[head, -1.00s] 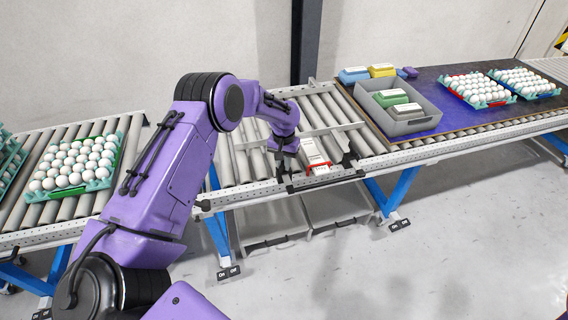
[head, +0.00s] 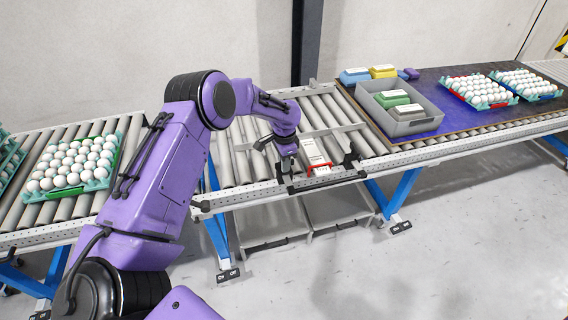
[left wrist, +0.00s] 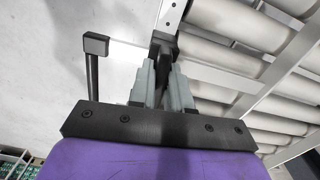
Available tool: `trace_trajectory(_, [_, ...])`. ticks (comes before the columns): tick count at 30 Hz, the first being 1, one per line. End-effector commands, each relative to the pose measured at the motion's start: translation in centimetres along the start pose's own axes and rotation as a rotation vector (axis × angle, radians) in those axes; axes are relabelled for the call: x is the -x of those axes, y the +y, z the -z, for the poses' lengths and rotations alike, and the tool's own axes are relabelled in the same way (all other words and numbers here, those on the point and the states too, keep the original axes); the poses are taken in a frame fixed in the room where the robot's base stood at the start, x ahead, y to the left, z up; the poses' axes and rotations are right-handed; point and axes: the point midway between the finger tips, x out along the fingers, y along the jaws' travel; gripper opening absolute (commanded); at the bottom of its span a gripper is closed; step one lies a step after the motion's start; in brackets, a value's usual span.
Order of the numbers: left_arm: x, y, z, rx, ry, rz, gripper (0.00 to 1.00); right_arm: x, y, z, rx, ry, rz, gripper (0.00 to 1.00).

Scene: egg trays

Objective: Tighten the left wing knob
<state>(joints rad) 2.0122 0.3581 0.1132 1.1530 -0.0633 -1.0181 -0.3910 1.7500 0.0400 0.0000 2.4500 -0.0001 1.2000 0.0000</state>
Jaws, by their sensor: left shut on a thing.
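The left wing knob (left wrist: 163,42) is a small dark part at the conveyor's front rail. In the left wrist view it sits between the fingertips, mostly covered by them. My left gripper (left wrist: 162,62) is shut on it, with its grey fingers close together. In the head view my left gripper (head: 287,168) points down at the front rail, at the left end of a black bar (head: 325,182), and the knob is hidden there. The knob's turn angle cannot be made out. My right gripper is not in view.
A white-and-red piece (head: 316,158) lies on the rollers just right of the gripper. A dark upright part (head: 350,160) stands farther right. An egg tray (head: 100,181) sits on the left conveyor.

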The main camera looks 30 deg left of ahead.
Motion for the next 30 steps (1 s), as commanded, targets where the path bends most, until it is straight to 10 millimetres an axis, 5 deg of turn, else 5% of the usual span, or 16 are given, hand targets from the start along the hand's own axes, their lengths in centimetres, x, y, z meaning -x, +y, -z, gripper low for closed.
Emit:
trace_trajectory(24, [-0.12, 0.24, 0.14, -0.120, 0.002, -0.004, 0.00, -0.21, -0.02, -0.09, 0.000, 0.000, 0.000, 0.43])
trace_trajectory(25, [-0.12, 0.24, 0.13, -0.120, 0.002, -0.004, 0.24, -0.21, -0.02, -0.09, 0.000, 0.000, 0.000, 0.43])
trace_trajectory(27, [-0.12, 0.21, 0.10, -0.119, 0.002, -0.004, 0.42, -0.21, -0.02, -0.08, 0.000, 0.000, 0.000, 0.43])
trace_trajectory(30, [-0.09, 0.12, 0.00, -0.117, 0.001, -0.003, 0.42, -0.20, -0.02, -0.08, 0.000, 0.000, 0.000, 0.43])
